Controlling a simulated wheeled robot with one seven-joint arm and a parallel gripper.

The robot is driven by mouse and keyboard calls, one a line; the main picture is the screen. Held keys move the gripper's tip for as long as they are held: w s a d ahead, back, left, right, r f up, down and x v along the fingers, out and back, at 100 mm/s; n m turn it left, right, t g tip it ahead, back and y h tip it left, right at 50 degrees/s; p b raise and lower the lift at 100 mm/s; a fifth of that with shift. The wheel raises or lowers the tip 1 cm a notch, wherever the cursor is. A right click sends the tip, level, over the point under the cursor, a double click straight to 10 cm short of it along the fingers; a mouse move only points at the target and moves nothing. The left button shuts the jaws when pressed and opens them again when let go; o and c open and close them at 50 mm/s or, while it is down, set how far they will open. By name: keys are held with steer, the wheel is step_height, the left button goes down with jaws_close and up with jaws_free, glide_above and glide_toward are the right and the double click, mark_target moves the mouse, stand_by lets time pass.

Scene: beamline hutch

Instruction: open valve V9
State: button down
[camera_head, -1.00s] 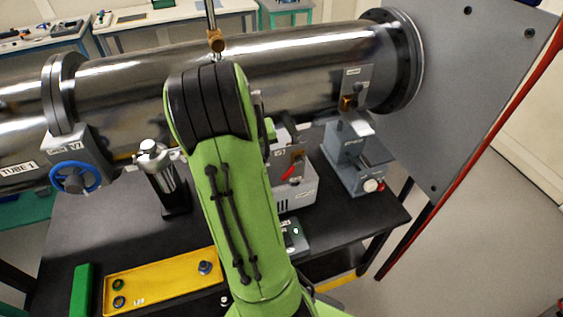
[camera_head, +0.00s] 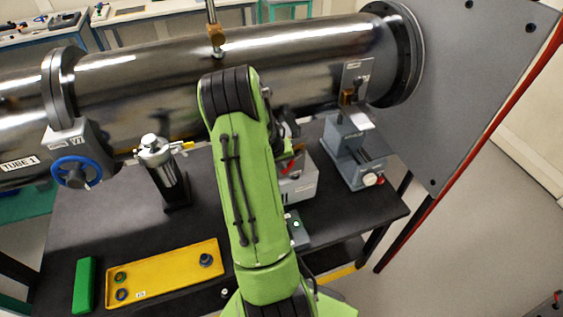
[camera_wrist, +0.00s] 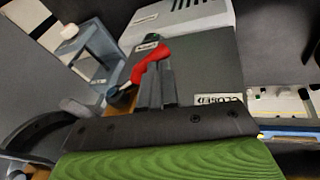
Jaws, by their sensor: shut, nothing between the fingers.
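A red lever handle (camera_wrist: 152,53) sits on a grey box (camera_wrist: 200,62) in the wrist view, with a plate reading CLOSED (camera_wrist: 218,99) beside it. The lever is bent, with a dark round end (camera_wrist: 123,96) at lower left. My gripper (camera_wrist: 163,72) is shut and empty, its fingertips right by the lever; I cannot tell whether they touch it. In the head view the red lever (camera_head: 290,165) shows small beside my arm, and my gripper is mostly hidden there. I cannot read a V9 label. A blue handwheel (camera_head: 76,172) under a V7 label is at the left.
A large steel tube (camera_head: 150,85) runs across above the black bench (camera_head: 120,220). A steel cylinder fitting (camera_head: 162,165) stands left of my arm, a grey stand (camera_head: 347,150) right of the box. A yellow tray (camera_head: 165,275) and a green block (camera_head: 84,285) lie in front.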

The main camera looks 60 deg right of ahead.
mark_target(287, 170)
steer(key=shift+f, duration=0.1)
steer(key=f+g+h+b, duration=0.1)
steer(key=b, duration=0.3)
steer(key=shift+f, duration=0.3)
steer(key=g+h+b, duration=0.1)
steer(key=b, duration=0.1)
steer(key=f+g+h+b, duration=0.1)
steer(key=b, duration=0.1)
steer(key=shift+s+d+f+n, duration=0.15)
steer(key=shift+f+n, duration=0.1)
steer(key=shift+n, duration=0.05)
steer(key=g+h+b, duration=0.1)
steer(key=b, duration=0.1)
steer(key=f+g+h+b, duration=0.1)
steer(key=b, duration=0.1)
steer(key=shift+s+d, duration=0.35)
steer(key=shift+s, duration=0.05)
steer(key=shift+s+d+h+b, duration=0.1)
steer(key=shift+h+b, duration=0.2)
steer(key=shift+b, duration=0.05)
steer(key=shift+s+d, duration=0.1)
steer(key=shift+d, duration=0.05)
steer(key=shift+s+b, duration=0.1)
steer(key=shift+b, duration=0.3)
steer(key=shift+d, duration=0.1)
